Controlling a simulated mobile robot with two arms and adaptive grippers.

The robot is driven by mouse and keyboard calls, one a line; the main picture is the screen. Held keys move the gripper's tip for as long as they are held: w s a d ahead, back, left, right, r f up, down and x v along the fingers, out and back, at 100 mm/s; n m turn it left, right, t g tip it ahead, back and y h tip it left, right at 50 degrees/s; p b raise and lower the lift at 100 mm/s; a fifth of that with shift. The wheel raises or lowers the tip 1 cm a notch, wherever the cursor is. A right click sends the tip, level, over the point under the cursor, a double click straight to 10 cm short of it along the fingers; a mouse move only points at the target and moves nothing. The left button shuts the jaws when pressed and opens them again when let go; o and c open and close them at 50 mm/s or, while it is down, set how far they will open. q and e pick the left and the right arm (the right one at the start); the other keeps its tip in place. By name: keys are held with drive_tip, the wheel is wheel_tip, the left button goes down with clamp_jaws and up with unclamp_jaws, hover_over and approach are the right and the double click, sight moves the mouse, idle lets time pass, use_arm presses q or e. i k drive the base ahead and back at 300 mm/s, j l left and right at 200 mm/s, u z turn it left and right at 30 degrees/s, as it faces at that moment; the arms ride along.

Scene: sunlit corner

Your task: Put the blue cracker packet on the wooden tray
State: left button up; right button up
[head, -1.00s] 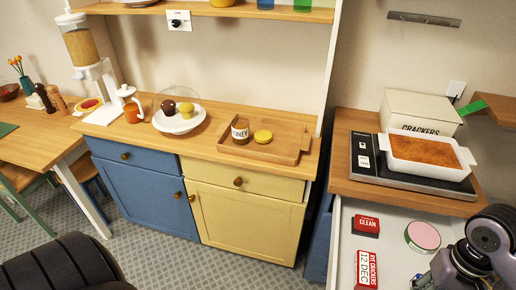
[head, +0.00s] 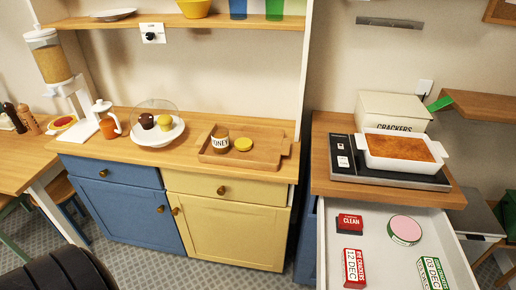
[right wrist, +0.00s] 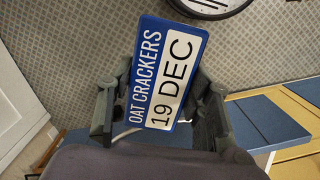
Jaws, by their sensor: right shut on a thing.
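The blue cracker packet (right wrist: 165,75), labelled OAT CRACKERS 19 DEC, is between the fingers of my right gripper (right wrist: 160,105) in the right wrist view. The gripper is shut on it, and the packet is above the carpet. Neither this packet nor my right gripper can be made out in the head view. The wooden tray (head: 266,154) lies on the counter above the yellow cabinet. A honey jar (head: 220,142) and a yellow round lid or tin (head: 243,144) stand on it; its right part is bare. My left gripper is not in view.
An open white drawer (head: 377,226) holds a red box (head: 349,222), a red packet (head: 354,268), a pink-topped tin (head: 404,229) and a green packet (head: 432,274). A cake stand (head: 158,134) is left of the tray. A baking dish (head: 400,152) is on a dark appliance at right.

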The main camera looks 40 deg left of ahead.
sight(266, 145)
drive_tip(key=j+z, duration=0.1)
drive_tip(key=z, duration=0.35)
drive_tip(key=j+z, duration=0.1)
drive_tip(key=z, duration=0.3)
drive_tip(key=k+z, duration=0.1)
drive_tip(key=z, duration=0.35)
drive_tip(key=k+z, duration=0.1)
drive_tip(key=z, duration=0.35)
drive_tip(key=k+j+z, duration=0.15)
drive_tip(key=z, duration=0.3)
drive_tip(key=k+j+z, duration=0.15)
drive_tip(key=z, duration=0.3)
drive_tip(key=k+z, duration=0.15)
drive_tip(key=z, duration=0.35)
drive_tip(key=k+z, duration=0.15)
drive_tip(key=z, duration=0.3)
drive_tip(key=k+j+z, duration=0.15)
drive_tip(key=k+z, duration=0.25)
drive_tip(key=k, duration=0.25)
drive_tip(key=u, duration=0.45)
drive_tip(key=k+u, duration=0.1)
drive_tip(key=u, duration=0.35)
drive_tip(key=j+u, duration=0.1)
drive_tip(key=u, duration=0.75)
drive_tip(key=j+u, duration=0.1)
drive_tip(key=u, duration=0.35)
drive_tip(key=j+u, duration=0.1)
drive_tip(key=u, duration=0.8)
drive_tip(key=k+j, duration=0.05)
drive_tip(key=j, duration=0.05)
